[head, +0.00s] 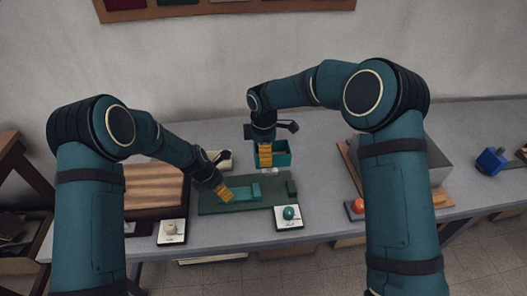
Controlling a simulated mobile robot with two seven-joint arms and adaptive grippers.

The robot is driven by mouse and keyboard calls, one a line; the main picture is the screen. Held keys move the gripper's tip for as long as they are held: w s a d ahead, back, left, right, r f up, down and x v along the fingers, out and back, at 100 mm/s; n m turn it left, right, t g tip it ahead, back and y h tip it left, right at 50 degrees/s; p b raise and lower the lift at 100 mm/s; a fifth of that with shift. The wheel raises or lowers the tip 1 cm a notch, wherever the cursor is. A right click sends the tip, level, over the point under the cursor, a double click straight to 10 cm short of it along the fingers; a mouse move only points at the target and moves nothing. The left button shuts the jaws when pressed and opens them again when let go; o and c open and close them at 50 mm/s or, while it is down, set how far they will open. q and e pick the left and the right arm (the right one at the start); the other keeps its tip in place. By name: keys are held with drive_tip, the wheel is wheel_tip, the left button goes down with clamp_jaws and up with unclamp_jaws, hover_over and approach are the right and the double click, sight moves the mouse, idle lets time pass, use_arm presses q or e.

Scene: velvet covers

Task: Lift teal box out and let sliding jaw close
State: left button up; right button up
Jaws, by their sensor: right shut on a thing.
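The teal box (283,153) is open at the top and is behind the dark green fixture board (212,208). My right gripper (265,163) is shut on the box's left side, its orange fingers pointing down. A teal sliding jaw (243,194) lies on the board, and a dark green block (292,188) stands at the board's right end, with a gap between them. My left gripper (225,193) is at the left end of the sliding jaw, its orange fingers close to it. I cannot tell whether these fingers are apart or touch the jaw.
White cards with a teal egg-shaped piece (289,212) and a beige piece (170,228) are along the front edge. A striped wooden board (153,184) is at left. A grey bin (428,158), a red-orange ball (359,205) and a blue object (490,161) are at right.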

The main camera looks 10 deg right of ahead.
use_arm(q)
drive_tip(key=shift+r, duration=0.1)
use_arm(e)
drive_tip(key=shift+r, duration=0.1)
use_arm(q)
wheel_tip(320, 180, up, 9)
drive_tip(key=p, duration=0.7)
use_arm(e)
wheel_tip(320, 180, up, 7)
drive_tip(key=shift+f, duration=0.25)
